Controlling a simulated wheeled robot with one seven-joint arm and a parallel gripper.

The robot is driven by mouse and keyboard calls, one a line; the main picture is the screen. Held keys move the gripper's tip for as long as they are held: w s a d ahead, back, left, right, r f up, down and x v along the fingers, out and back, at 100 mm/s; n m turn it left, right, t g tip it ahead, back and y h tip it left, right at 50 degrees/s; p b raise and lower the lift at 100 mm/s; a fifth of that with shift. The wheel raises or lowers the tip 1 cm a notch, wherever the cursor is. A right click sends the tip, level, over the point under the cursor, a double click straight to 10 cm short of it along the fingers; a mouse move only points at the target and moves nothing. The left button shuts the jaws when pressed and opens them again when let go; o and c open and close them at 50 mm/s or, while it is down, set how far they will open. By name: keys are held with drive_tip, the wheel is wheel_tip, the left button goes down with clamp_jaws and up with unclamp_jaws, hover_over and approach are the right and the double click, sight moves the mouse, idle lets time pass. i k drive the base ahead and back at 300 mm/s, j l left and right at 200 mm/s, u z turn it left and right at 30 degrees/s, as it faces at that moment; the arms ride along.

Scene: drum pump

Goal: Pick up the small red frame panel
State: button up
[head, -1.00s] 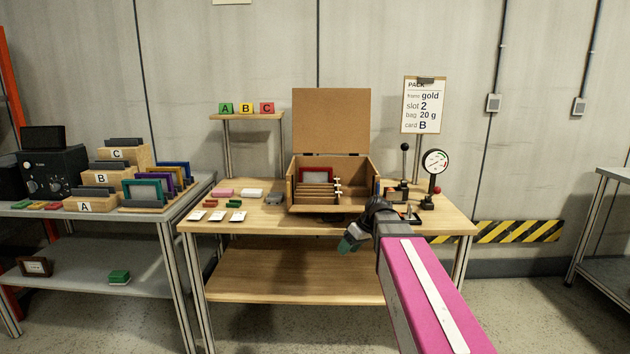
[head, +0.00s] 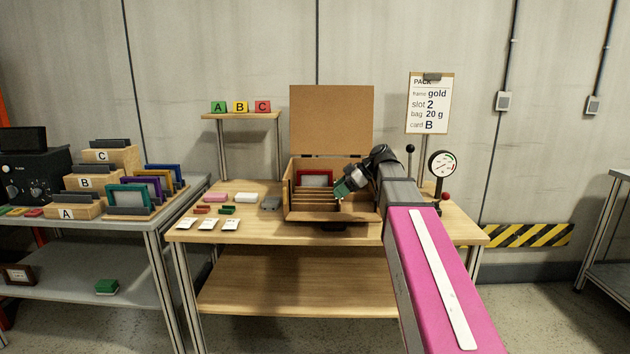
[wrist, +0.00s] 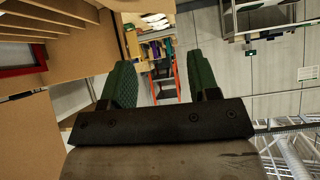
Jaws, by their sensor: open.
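The small red frame panel (head: 315,177) stands upright inside the open wooden box, toward its back left. Its red edge also shows at the left of the wrist view (wrist: 20,58). My gripper (head: 342,190) is at the right part of the box, to the right of the panel and apart from it. In the wrist view, its two green fingers (wrist: 160,85) are spread with nothing between them.
The box (head: 302,214) has slotted dividers and a raised lid (head: 331,121). A gauge (head: 441,164) and a lever (head: 410,160) stand right of it. White cards (head: 208,224) and small blocks (head: 244,198) lie left on the bench. Frames (head: 128,198) stand on the left table.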

sight(308, 178)
drive_tip(key=i, duration=1.2)
